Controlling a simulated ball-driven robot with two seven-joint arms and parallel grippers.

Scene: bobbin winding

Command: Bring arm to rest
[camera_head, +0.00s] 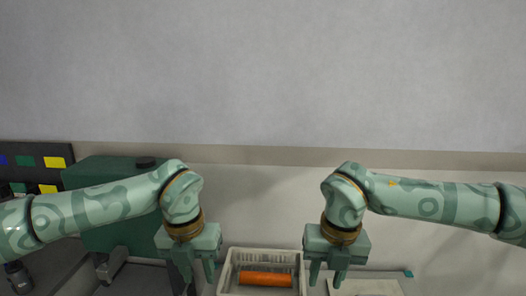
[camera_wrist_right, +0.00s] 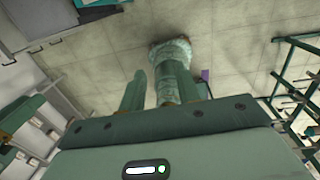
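My left gripper (camera_head: 197,278) hangs with its fingers pointing down, left of a white basket. Its two fingers stand apart with nothing visible between them. My right gripper (camera_head: 327,278) hangs the same way, right of the basket, with its fingers apart. In the right wrist view its fingers (camera_wrist_right: 165,95) also stand apart, and I see nothing held between them. The fingertips of both grippers come close to the lower part of the head view, and their height above the surface is hard to tell.
The white basket (camera_head: 234,262) holds an orange cylinder (camera_head: 265,279) between the grippers. A pale flat item with a teal corner (camera_head: 408,274) lies at the lower right. A dark green machine (camera_head: 95,178) stands behind my left arm, near a panel with coloured squares (camera_head: 38,149).

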